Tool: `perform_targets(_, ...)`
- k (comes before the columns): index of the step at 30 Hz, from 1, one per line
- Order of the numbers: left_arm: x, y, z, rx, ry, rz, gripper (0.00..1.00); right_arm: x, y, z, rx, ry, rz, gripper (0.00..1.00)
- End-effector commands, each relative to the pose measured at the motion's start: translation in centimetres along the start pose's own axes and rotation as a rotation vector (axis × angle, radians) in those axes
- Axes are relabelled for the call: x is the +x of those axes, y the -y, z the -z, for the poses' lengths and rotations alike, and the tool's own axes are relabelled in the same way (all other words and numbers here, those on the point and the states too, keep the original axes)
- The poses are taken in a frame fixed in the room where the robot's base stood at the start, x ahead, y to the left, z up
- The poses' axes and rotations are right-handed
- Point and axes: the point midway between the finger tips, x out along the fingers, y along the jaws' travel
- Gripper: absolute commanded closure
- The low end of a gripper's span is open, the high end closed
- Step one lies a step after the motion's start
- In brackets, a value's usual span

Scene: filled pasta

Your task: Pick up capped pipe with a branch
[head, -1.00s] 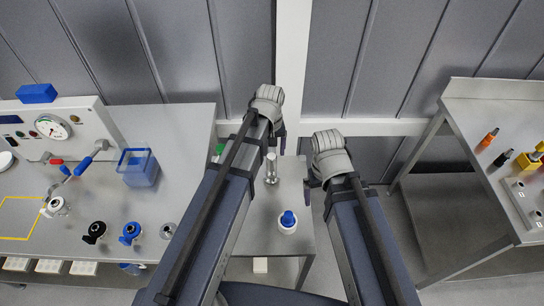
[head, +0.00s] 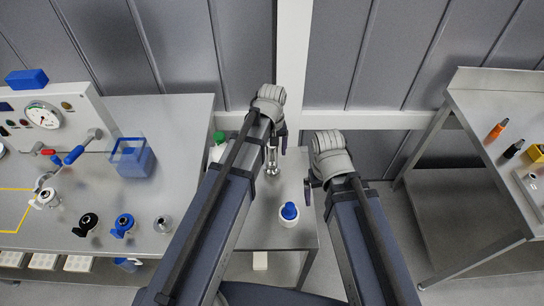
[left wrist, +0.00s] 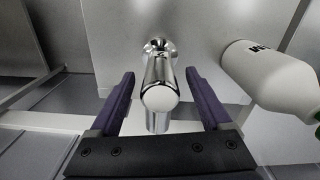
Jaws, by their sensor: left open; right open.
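A shiny metal pipe (left wrist: 160,85) stands on the small middle table, between the two open fingers of my left gripper (left wrist: 158,92) in the left wrist view. Its rounded end faces the camera, and a round flange shows beyond it. In the head view the pipe (head: 272,160) is partly hidden by my left gripper (head: 271,138). The fingers are apart from the pipe, with gaps on both sides. My right gripper (head: 308,188) is open and empty, over the right edge of the middle table.
A blue-capped white bottle (head: 289,214) stands on the middle table (head: 262,228); a green-capped bottle (head: 217,152) is close left of my left arm. The left bench (head: 185,135) holds a blue bin (head: 133,160) and several fittings. A right bench (head: 470,105) holds small parts.

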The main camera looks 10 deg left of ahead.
Motion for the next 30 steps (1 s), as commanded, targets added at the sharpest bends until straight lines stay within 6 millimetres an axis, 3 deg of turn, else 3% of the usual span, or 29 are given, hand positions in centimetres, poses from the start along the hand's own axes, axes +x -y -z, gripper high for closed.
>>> perform_targets(1,1.37,0.00,-0.01,0.000,0.000,0.000,0.18,1.36,0.13,0.08,0.000,0.000,0.000,0.02)
perform_targets(3,2.00,0.00,-0.01,0.000,0.000,0.000,0.18,1.98,0.19,0.12,0.000,0.000,0.000,0.02)
perform_targets(13,2.05,0.01,-0.01,0.000,0.000,0.000,0.19,2.03,0.19,0.12,0.001,0.000,0.000,0.02)
perform_targets(30,2.05,0.01,-0.02,0.000,0.000,0.000,0.83,2.04,0.20,0.12,0.000,0.000,0.000,0.02)
